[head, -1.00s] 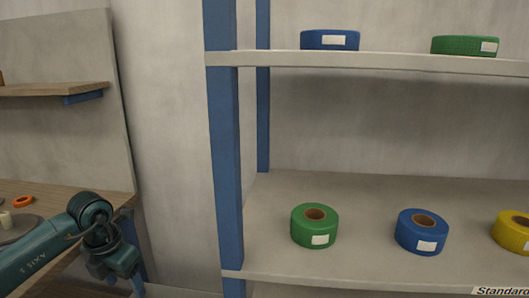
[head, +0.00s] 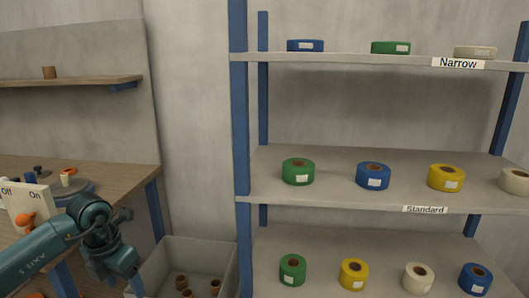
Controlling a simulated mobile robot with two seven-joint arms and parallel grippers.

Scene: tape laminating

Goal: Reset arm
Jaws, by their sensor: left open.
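My left arm comes in from the lower left of the head view, folded at its elbow joint. My left gripper (head: 128,290) is at the bottom edge, largely cut off, and no object shows in it. It is to the left of the grey bin and in front of the workbench (head: 120,172). My right arm and gripper do not show.
A shelf rack (head: 240,120) on the right holds tape rolls: narrow on top, standard in the middle (head: 298,172), more below. A grey bin (head: 205,250) with several brown cores stands left of it. An Off/On panel (head: 25,200) is at the far left.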

